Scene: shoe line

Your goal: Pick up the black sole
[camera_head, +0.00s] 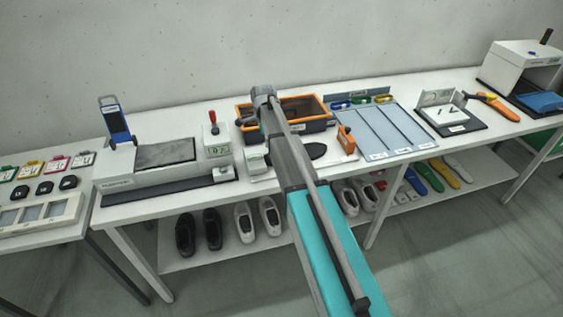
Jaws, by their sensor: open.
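The black sole (312,151) lies flat on the white table, to the right of my arm's grey link. Its left end is close to the arm and may be partly covered by it. My arm reaches up from the bottom over the table.
The orange-rimmed bin (318,101) stands behind the sole. A small orange device (346,139) and a blue-grey divided tray (385,132) are to the right. A grey machine (145,165) and a red-topped gauge (215,138) are to the left. Shoes (244,221) stand on the shelf below.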

